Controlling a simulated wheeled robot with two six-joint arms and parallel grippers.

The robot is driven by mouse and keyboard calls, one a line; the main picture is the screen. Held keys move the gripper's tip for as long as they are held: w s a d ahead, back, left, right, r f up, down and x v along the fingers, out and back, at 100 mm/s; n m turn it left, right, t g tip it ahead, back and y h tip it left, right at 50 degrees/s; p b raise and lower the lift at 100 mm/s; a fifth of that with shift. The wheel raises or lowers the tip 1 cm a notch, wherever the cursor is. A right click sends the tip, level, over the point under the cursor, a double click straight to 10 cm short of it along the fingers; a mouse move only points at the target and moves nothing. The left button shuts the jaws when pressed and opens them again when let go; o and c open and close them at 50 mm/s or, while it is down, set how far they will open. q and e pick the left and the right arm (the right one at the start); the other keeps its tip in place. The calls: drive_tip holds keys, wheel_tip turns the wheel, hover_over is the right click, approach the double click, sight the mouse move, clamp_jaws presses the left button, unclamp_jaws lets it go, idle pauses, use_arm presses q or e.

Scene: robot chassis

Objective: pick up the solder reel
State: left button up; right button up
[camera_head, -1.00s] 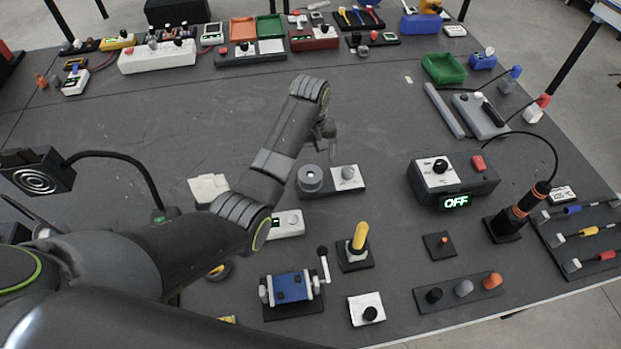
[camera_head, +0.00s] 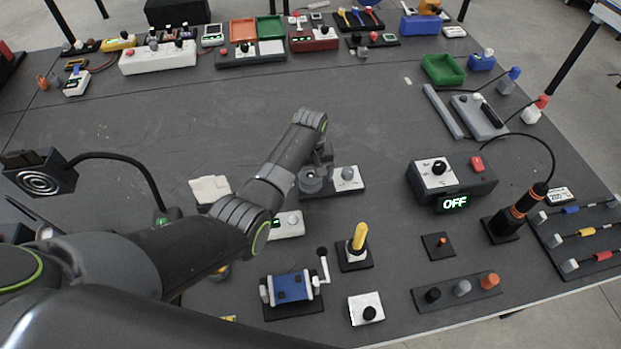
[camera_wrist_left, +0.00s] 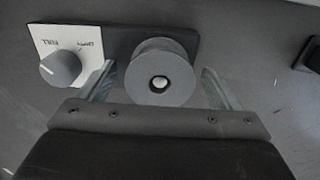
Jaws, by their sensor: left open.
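The solder reel (camera_wrist_left: 160,73) is a grey flanged spool with a pale centre pin, standing on a dark base plate beside a white panel with a grey knob. In the head view the reel (camera_head: 311,182) is partly covered by my left gripper (camera_head: 318,172), which is over it. In the left wrist view my left gripper (camera_wrist_left: 160,88) is open, with one finger on each side of the reel and visible gaps between. The contact with the plate below is hidden. My right gripper is not in view.
The knob panel (camera_head: 347,178) adjoins the reel on the right. A white box (camera_head: 288,225) stands in front, with a yellow-handled lever (camera_head: 358,240) nearby. The black OFF unit (camera_head: 450,185) is further right. The table centre behind the reel is clear.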

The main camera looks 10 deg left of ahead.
use_arm(q)
drive_tip(key=c, duration=1.1)
drive_tip(key=shift+r, duration=0.15)
